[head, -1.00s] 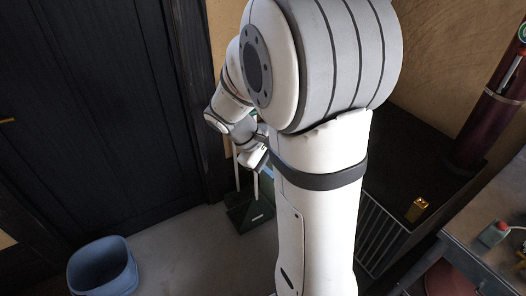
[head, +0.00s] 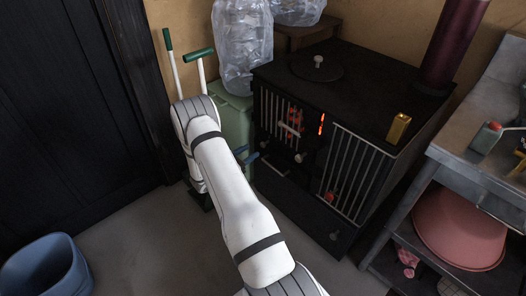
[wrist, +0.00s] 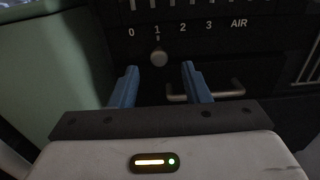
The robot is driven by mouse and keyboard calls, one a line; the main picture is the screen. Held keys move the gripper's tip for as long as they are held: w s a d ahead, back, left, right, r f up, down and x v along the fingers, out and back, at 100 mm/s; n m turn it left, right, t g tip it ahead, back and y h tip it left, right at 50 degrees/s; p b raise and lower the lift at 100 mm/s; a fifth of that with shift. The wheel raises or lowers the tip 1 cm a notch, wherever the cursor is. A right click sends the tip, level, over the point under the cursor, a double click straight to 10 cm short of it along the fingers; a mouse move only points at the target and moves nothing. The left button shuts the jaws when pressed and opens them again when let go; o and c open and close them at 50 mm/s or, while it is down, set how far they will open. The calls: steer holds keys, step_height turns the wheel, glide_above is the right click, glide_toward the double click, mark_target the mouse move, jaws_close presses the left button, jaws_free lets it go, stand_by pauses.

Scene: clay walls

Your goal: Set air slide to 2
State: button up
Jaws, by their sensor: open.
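The air slide is a small round knob (wrist: 158,57) on the dark stove front in the wrist view. It stands under the 1 of a scale marked 0, 1, 2, 3 and AIR. My gripper (wrist: 160,66) is open, with its two blue fingers pointing at the stove front, one on each side of the knob in the picture. Nothing is between the fingers that I can see touching them.
A bar handle (wrist: 205,92) is just right of and below the knob. A green container (head: 236,120) stands close on the left. A brass block (head: 398,128) sits on the stove top. A blue bin (head: 45,268) and a workbench (head: 475,170) flank open floor.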

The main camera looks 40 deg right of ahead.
mark_target(262, 145)
steer(key=d, duration=0.2)
steer(key=d+b, duration=0.1)
steer(key=d, duration=0.2)
steer(key=d+b, duration=0.1)
steer(key=d, duration=0.1)
steer(key=shift+w+d+f, duration=0.3)
steer(key=shift+w+d, duration=0.1)
jaws_close()
